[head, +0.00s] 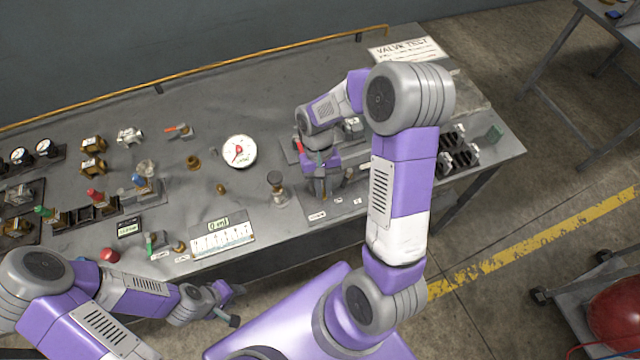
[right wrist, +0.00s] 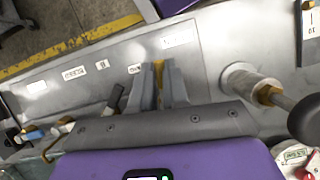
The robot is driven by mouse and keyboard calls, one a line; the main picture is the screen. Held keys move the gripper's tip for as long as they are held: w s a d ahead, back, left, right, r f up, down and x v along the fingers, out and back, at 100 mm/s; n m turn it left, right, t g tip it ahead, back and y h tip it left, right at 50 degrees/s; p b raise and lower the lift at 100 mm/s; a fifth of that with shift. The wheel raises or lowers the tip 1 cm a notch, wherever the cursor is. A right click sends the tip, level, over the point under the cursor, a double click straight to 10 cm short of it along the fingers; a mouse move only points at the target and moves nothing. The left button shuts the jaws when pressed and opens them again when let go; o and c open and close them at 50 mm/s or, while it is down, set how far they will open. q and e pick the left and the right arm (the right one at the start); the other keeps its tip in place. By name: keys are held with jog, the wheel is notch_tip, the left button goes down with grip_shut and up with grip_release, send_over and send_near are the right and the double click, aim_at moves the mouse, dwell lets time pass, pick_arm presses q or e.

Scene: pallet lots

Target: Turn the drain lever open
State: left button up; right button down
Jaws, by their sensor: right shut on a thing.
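My right gripper (head: 320,192) points down over the grey valve plate (head: 345,207) at the bench's right part. In the right wrist view its two grey fingers (right wrist: 164,92) are shut on a narrow yellow piece (right wrist: 160,72), seemingly the drain lever. The fingers hide most of it, so I cannot tell its angle. A dark-handled lever (right wrist: 115,97) stands just left of the fingers, apart from them. My left gripper (head: 228,303) hangs in front of the bench's front edge, away from the valves; its jaw gap is unclear.
A metal post with a dark round knob (right wrist: 303,118) stands right of the fingers in the right wrist view. A blue-tipped handle (right wrist: 30,134) lies at the left.

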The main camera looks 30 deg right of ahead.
jog(key=shift+d+n+h, duration=0.2)
jog(key=shift+n+h, duration=0.1)
jog(key=shift+n, duration=0.3)
jog(key=c, duration=1.1)
grip_release()
jog(key=shift+r, duration=0.1)
jog(key=p+v, duration=0.1)
jog(key=v, duration=0.6)
jog(key=shift+w+r+p, duration=0.1)
jog(key=shift+r+p, duration=0.1)
jog(key=shift+p, duration=0.1)
